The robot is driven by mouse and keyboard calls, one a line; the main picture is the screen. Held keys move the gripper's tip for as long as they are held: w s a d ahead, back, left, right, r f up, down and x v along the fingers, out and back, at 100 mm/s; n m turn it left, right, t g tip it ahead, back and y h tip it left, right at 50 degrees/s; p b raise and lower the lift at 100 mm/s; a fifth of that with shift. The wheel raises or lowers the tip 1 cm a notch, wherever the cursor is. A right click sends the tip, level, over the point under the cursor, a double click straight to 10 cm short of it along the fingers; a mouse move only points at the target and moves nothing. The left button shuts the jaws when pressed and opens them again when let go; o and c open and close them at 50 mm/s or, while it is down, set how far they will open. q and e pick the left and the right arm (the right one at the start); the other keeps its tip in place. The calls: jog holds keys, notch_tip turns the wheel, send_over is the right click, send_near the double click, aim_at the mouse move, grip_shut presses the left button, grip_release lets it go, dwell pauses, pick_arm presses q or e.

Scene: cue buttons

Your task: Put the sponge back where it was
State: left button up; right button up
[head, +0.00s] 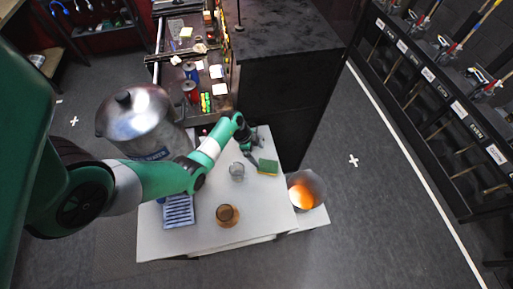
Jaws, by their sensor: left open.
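The sponge (268,167), green on top with a yellow side, lies on the white table (185,241) near its right edge. My left gripper (253,160) is at the sponge's left end, close to it, with its jaws open. The view is too small to tell whether a finger touches the sponge. My right gripper is not in view.
A clear glass (237,172) stands left of the sponge. An amber glass (228,215) stands near the table's front. A blue rack (179,211) lies at the left. A metal bucket (304,190) with an orange glow stands beside the right edge. A large pot (143,122) is at the back left.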

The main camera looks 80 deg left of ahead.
pick_arm(q)
jog(key=shift+s+a+r, duration=0.15)
jog(key=shift+s+r, duration=0.15)
jog(key=shift+r, duration=0.35)
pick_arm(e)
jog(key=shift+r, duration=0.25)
